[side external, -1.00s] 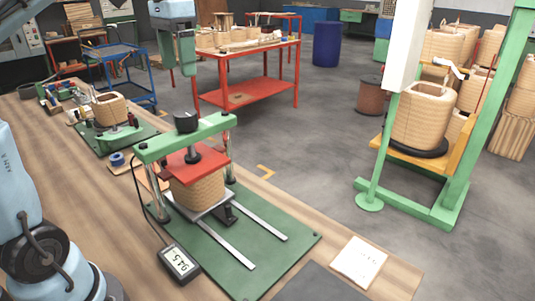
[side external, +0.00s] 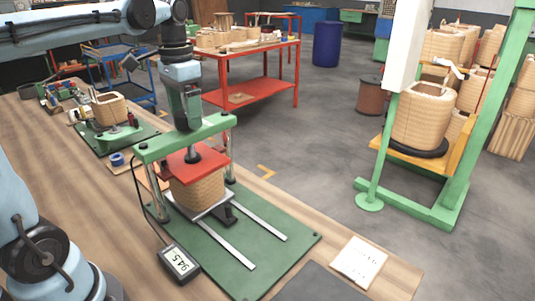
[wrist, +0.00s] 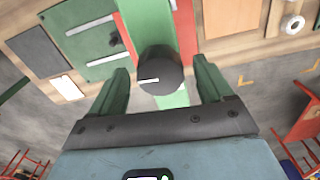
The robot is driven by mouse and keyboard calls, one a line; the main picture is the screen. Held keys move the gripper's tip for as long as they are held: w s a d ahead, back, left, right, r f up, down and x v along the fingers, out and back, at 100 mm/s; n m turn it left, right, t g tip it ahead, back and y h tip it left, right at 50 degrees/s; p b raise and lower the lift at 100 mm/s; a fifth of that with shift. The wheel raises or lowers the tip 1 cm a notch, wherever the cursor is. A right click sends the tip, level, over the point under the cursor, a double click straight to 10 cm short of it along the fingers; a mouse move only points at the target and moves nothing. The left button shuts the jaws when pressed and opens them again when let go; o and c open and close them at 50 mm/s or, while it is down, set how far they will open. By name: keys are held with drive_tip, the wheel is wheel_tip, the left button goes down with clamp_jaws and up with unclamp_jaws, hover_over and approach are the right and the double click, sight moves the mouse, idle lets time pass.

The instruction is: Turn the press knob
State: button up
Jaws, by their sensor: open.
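The display (side external: 180,262) beside the press reads 94.5.
A green base plate with rails (side external: 265,250) lies under the press. A white paper (side external: 359,262) lies near the bench edge. A blue tape roll (side external: 117,159) lies behind the press.

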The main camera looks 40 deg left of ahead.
sight(185, 113)
drive_tip(key=c, duration=1)
drive_tip(key=shift+m, duration=1.1)
drive_tip(key=shift+c, duration=0.2)
drive_tip(key=o, duration=1)
drive_tip(key=shift+o, duration=0.2)
wheel_tip(185, 113, up, 12)
